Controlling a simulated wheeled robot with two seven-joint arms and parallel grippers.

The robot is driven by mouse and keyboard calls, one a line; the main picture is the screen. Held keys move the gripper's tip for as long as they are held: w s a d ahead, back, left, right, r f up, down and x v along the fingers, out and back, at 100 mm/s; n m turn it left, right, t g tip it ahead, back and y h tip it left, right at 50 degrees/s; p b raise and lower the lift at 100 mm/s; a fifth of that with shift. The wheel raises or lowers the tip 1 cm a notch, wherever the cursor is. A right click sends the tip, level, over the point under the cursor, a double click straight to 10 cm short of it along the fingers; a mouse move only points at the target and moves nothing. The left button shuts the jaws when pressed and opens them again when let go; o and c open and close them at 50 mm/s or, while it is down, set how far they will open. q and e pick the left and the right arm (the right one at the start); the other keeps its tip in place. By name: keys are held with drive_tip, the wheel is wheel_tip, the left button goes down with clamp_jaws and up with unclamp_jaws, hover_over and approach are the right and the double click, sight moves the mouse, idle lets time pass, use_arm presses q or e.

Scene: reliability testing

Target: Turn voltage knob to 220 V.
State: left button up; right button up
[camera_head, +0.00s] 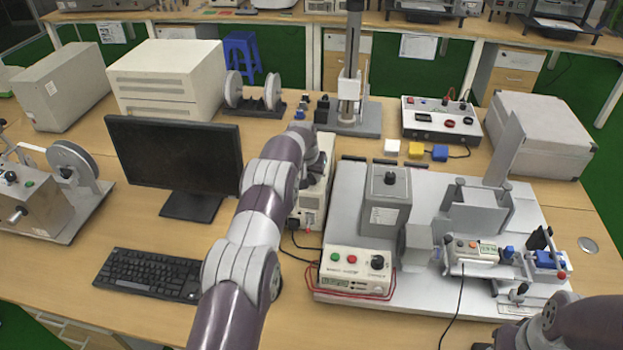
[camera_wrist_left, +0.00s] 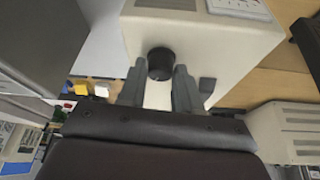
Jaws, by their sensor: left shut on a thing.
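The voltage knob (camera_wrist_left: 160,63) is a round black knob on the face of a cream box (camera_wrist_left: 215,50). My left gripper (camera_wrist_left: 158,80) has one grey finger on each side of the knob and is shut on it. In the head view the cream box (camera_head: 313,200) stands upright right of the monitor, and my left gripper (camera_head: 318,163) is at its upper part, largely hidden by my arm. The knob is hidden in the head view. No voltage marking or pointer can be read. My right gripper is not in view; only part of my right arm shows at bottom right.
A monitor (camera_head: 175,158) and keyboard (camera_head: 150,274) are left of my left arm. A grey test rig (camera_head: 430,290) with a control box (camera_head: 355,270) stands to the right. White, yellow and blue blocks (camera_head: 416,149) lie behind it. A cable (camera_head: 297,244) runs below the cream box.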

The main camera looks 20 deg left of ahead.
use_arm(q)
drive_tip(key=shift+f+m+h+b, duration=0.15)
drive_tip(key=shift+m+h+b, duration=0.25)
drive_tip(key=shift+m+b, duration=0.45)
drive_tip(key=shift+m, duration=0.55)
drive_tip(key=shift+b, duration=0.3)
drive_tip(key=o, duration=1)
drive_tip(key=shift+a, duration=0.1)
drive_tip(key=shift+r, duration=0.2)
drive_tip(key=shift+h, duration=0.3)
drive_tip(key=b+v, duration=0.2)
drive_tip(key=v, duration=0.4)
drive_tip(key=shift+s+r, duration=0.1)
drive_tip(key=p+v, duration=0.1)
drive_tip(key=v, duration=0.5)
drive_tip(key=shift+r, duration=0.2)
